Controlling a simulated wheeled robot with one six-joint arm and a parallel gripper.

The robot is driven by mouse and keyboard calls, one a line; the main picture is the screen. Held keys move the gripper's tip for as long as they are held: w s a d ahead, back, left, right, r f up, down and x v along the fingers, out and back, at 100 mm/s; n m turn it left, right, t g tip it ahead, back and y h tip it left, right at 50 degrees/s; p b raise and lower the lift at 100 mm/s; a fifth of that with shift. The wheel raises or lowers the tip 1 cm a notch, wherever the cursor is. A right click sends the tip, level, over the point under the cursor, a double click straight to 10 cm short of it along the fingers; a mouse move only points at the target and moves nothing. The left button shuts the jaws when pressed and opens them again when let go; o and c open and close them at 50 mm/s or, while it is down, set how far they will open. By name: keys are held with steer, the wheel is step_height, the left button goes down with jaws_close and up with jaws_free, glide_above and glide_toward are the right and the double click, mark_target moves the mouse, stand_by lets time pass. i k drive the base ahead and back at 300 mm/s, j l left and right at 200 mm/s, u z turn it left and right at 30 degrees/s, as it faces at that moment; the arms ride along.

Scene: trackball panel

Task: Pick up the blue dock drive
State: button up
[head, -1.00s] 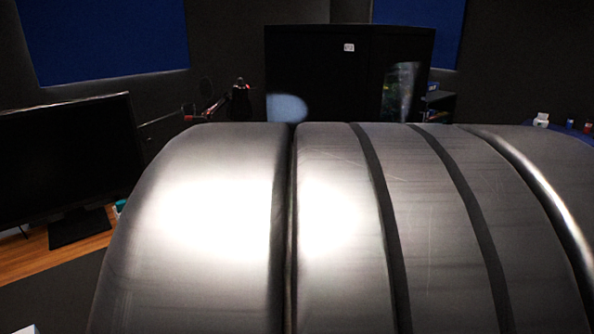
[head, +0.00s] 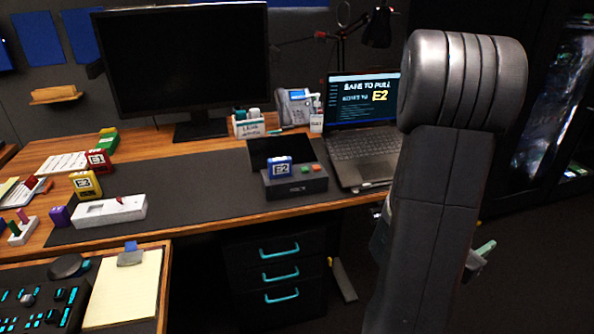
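The blue dock drive (head: 280,168) is a small blue block with a pale "E2" label. It sits upright in a black dock (head: 297,187) on the desk, left of the laptop. My arm stands at the right of the head view, apart from the drive. My gripper (head: 481,258) is mostly hidden behind my arm link, low at the right. Only a pale green tip and a dark part show, so its opening cannot be seen. Nothing touches the drive except the dock.
The laptop (head: 362,140) reads "SAFE TO PULL" and "E2". A large monitor (head: 184,62) stands behind. Yellow (head: 86,185) and red (head: 97,161) blocks are at left, near a white holder (head: 110,210). A trackball panel (head: 38,300) and notepad (head: 124,290) are in front. Drawers (head: 275,270) stand below.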

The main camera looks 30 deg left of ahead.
mark_target(281, 167)
steer(key=i+l+u, duration=0.25)
steer(key=i, duration=0.2)
steer(key=i+l+u, duration=0.25)
steer(key=i+u, duration=0.15)
steer(key=u, duration=2)
